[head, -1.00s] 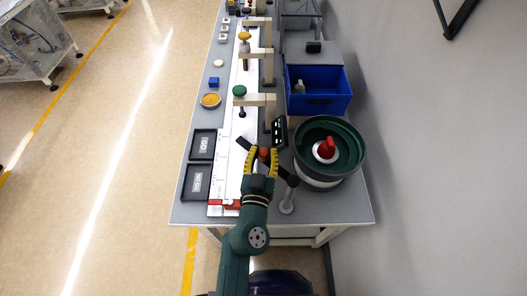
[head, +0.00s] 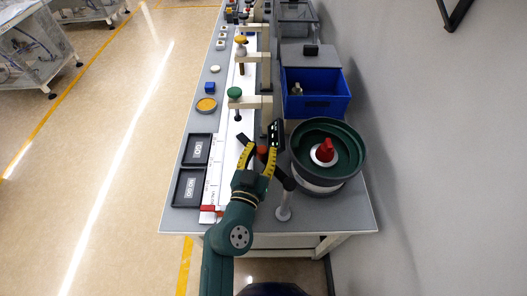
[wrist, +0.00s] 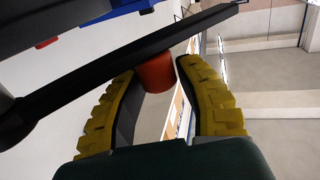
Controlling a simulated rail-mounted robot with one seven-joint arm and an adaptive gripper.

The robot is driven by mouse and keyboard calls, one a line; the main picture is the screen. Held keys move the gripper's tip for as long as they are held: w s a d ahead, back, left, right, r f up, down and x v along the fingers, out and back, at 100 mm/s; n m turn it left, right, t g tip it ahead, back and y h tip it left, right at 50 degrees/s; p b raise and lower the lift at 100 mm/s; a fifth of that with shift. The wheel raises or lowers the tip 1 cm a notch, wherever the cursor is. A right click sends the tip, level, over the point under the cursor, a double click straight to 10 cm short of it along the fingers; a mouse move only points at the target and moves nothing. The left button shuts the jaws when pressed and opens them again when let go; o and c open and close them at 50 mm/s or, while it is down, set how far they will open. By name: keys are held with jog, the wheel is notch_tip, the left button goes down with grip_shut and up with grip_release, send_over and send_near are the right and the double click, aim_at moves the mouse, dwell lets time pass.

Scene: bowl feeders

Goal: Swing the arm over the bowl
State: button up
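The green feeder bowl (head: 350,150), with a red-and-white centre piece, sits at the bench's right near end. Left of it stands a grey post (head: 284,208) with a black swing arm (head: 286,182), carrying a dark panel (head: 275,134). The swing arm is beside the bowl, not over it. An orange-red knob (head: 262,151) on it also shows in the wrist view (wrist: 155,72), by the black bar (wrist: 100,82). My gripper (head: 259,158) has its yellow fingers apart, one on each side of the knob. Slight gaps seem to show; contact is unclear.
A blue bin (head: 318,104) stands behind the bowl. Two black trays (head: 187,187) lie at the left edge. A white rail (head: 220,170) and posts with a green knob (head: 234,93) and a yellow knob (head: 240,40) run along the bench. A wall is at the right.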

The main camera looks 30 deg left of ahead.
aim_at(261, 150)
jog(key=o, duration=0.4)
jog(key=shift+c, duration=0.2)
jog(key=shift+r, duration=0.1)
notch_tip(261, 150, up, 10)
jog(key=shift+f, duration=0.1)
